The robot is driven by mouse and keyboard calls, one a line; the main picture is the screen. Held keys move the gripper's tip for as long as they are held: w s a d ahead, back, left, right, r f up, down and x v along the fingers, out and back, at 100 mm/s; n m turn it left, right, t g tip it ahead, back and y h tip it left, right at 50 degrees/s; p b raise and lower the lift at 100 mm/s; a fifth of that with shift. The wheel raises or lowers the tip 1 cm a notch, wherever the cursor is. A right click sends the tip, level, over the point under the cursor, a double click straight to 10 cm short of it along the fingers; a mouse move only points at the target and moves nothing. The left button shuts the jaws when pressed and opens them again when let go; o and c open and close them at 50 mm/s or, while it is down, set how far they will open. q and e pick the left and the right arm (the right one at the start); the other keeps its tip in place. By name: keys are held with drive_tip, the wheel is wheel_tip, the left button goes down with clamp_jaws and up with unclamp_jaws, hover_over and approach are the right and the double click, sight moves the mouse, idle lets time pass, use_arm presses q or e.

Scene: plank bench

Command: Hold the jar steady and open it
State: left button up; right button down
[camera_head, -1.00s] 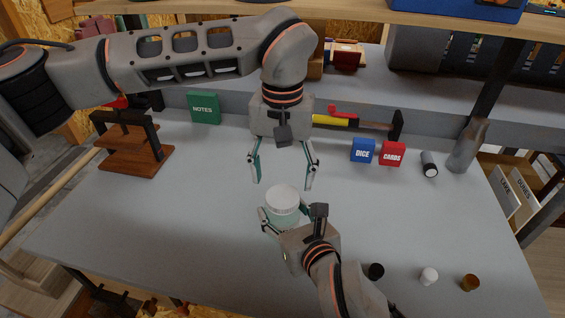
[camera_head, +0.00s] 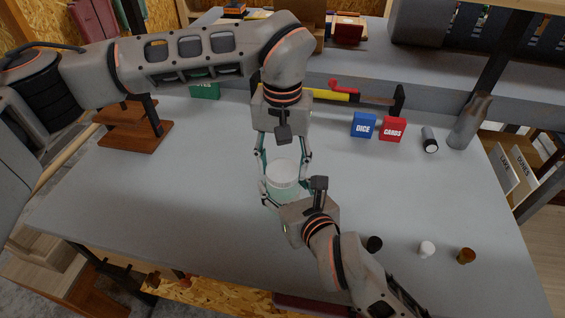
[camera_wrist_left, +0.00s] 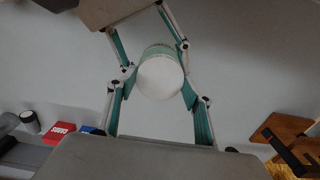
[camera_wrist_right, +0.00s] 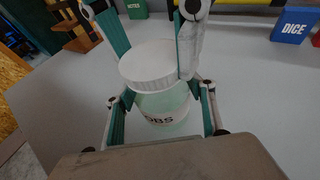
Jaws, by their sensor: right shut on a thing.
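The jar (camera_head: 283,190) stands upright on the bench, pale green with a white lid (camera_head: 282,170). In the right wrist view the jar (camera_wrist_right: 163,108) shows a partly visible dark-lettered label under the ribbed lid (camera_wrist_right: 150,65). My right gripper (camera_head: 284,193) is shut on the jar's body from the front. My left gripper (camera_head: 284,176) points down from above, with its fingers on either side of the lid. In the left wrist view the round lid (camera_wrist_left: 160,78) lies between these fingers, which look open around it; whether either touches it is hard to tell.
A blue DICE box (camera_head: 363,126) and a red CARDS box (camera_head: 393,129) stand right of the jar. A dark cap (camera_head: 374,244), a white one (camera_head: 426,248) and a brown one (camera_head: 466,256) are at front right. A wooden stand (camera_head: 135,138) is at left.

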use_arm(q)
drive_tip(key=n, duration=1.5)
drive_tip(key=shift+n, duration=0.3)
drive_tip(key=n, duration=3.1)
drive_tip(key=shift+r+n, duration=0.1)
drive_tip(key=shift+n, duration=0.3)
drive_tip(key=n, duration=0.6)
drive_tip(key=shift+n, duration=0.3)
